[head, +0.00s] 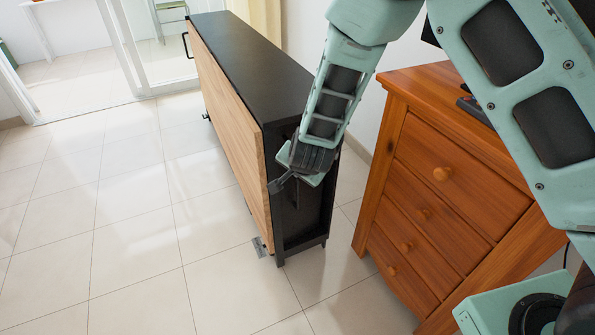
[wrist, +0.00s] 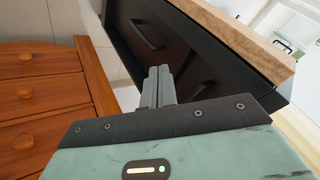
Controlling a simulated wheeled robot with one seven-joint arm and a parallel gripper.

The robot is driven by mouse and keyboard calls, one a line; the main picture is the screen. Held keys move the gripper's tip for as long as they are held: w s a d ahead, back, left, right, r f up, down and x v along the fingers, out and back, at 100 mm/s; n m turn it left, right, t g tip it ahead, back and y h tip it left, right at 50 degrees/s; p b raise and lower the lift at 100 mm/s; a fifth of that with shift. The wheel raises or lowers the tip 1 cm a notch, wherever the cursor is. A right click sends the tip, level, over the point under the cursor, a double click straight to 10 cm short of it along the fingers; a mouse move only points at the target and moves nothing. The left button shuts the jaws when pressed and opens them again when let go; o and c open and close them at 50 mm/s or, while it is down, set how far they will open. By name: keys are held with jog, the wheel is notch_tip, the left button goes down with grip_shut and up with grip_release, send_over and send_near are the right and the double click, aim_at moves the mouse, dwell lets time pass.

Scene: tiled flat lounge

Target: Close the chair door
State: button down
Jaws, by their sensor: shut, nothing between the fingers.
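A long black cabinet (head: 245,52) stands in the middle of the head view, with a light wood panel (head: 225,120) upright along its left side. I cannot tell whether this panel is the chair door; no plain chair shows. In the wrist view the panel's wood edge (wrist: 240,38) runs along the black end face (wrist: 165,50), which carries dark handles (wrist: 146,36). My gripper (head: 277,185) is shut and empty, beside the near end of the cabinet by the panel's edge. Its fingers (wrist: 158,86) point at the black face; I cannot tell whether they touch it.
An orange-brown wooden drawer chest (head: 430,190) stands close on the right, with a narrow floor gap to the cabinet. The tiled floor (head: 130,225) on the left is clear. A glass sliding door (head: 155,45) is at the back. Small metal brackets (head: 260,247) show under the panel.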

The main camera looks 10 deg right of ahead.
jog(key=s+d+f+m+t+y+b, duration=0.1)
jog(key=d+f+m+t+y+b, duration=0.3)
jog(key=f+t+b, duration=1)
jog(key=w+a+r+g+y+b, duration=0.1)
jog(key=w+a+r+g+b, duration=0.1)
jog(key=w+b, duration=0.3)
jog(key=w+a+r+m+g+y+b, duration=0.1)
jog(key=w+a+r+g+b, duration=0.1)
jog(key=w+b, duration=0.4)
jog(key=shift+r+g+b, duration=0.4)
jog(key=shift+r+b, duration=0.35)
jog(key=shift+b, duration=0.05)
jog(key=shift+w, duration=0.1)
